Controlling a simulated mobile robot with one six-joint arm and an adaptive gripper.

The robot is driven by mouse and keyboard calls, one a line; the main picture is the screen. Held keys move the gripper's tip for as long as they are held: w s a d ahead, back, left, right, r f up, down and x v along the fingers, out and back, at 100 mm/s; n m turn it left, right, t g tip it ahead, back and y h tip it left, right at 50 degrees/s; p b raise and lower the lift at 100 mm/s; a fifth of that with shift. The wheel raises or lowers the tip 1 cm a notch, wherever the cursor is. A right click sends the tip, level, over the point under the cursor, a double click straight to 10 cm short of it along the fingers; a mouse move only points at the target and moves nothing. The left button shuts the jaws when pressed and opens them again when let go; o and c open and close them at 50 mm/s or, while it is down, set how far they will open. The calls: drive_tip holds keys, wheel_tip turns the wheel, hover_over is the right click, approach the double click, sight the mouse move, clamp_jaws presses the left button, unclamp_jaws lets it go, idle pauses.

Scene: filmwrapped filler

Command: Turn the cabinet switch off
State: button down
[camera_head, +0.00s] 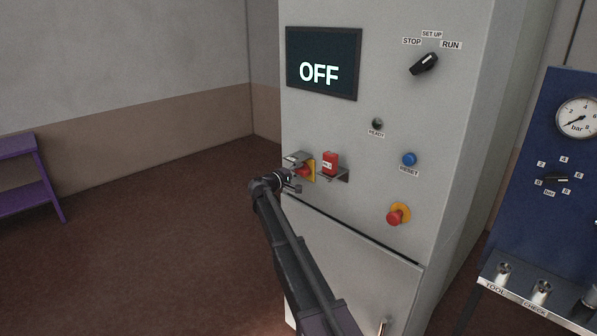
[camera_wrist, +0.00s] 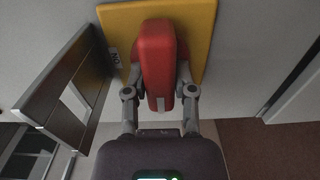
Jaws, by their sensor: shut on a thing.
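The cabinet switch has a red handle on a yellow plate, low on the left of the grey cabinet front (camera_head: 340,200). In the wrist view the red switch handle (camera_wrist: 158,55) stands in front of its yellow plate (camera_wrist: 205,20). My gripper (camera_wrist: 160,85) has one finger on each side of the handle and is shut on it. In the head view my gripper (camera_head: 287,178) hides part of the switch (camera_head: 302,171). The cabinet's dark screen (camera_head: 321,73) reads OFF.
A red padlock-like block (camera_head: 330,162) sits on a small shelf just right of the switch. A red emergency button (camera_head: 397,214), a blue reset button (camera_head: 409,159) and a black selector knob (camera_head: 424,63) are on the same front. A blue panel (camera_head: 553,150) stands at right, a purple rack (camera_head: 30,180) at left.

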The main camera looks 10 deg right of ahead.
drive_tip(key=shift+w, duration=0.1)
idle(0.3)
drive_tip(key=shift+c, duration=2.2)
unclamp_jaws()
drive_tip(key=shift+a, duration=0.1)
drive_tip(key=v, duration=1.2)
